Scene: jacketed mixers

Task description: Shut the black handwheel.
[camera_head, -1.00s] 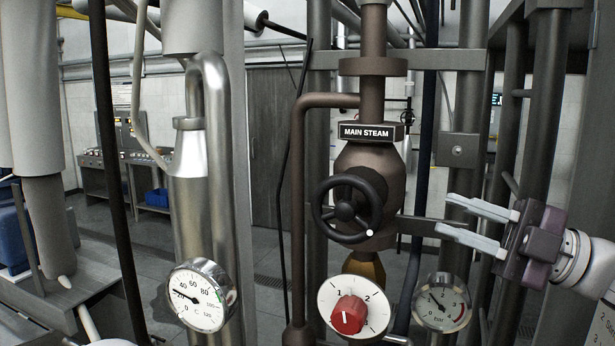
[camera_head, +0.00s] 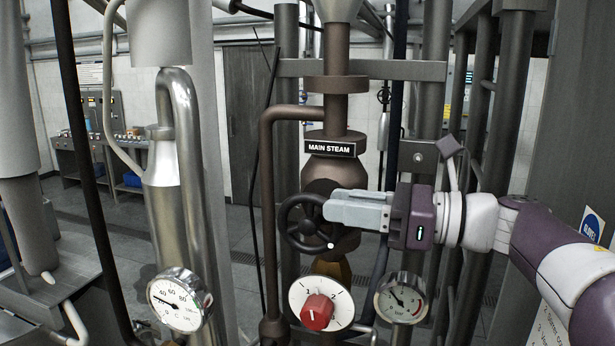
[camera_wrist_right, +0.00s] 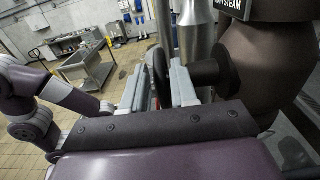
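The black handwheel (camera_head: 306,222) sits on the front of the brown valve below the "MAIN STEAM" sign (camera_head: 330,148). A small white dot marks its lower right rim. My right gripper (camera_head: 328,209) reaches in from the right, its fingers at the wheel's right side and covering part of it. In the right wrist view the handwheel (camera_wrist_right: 160,72) is seen edge-on between the two fingers (camera_wrist_right: 160,92), which stand apart with a gap around the rim. Contact with the rim cannot be made out. My left gripper is not in view.
Below the wheel are a white dial with a red knob (camera_head: 318,311) and a pressure gauge (camera_head: 402,298). A temperature gauge (camera_head: 179,300) is at the lower left. A thin brown pipe (camera_head: 268,220) runs close left of the wheel. Vertical pipes stand behind my right arm.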

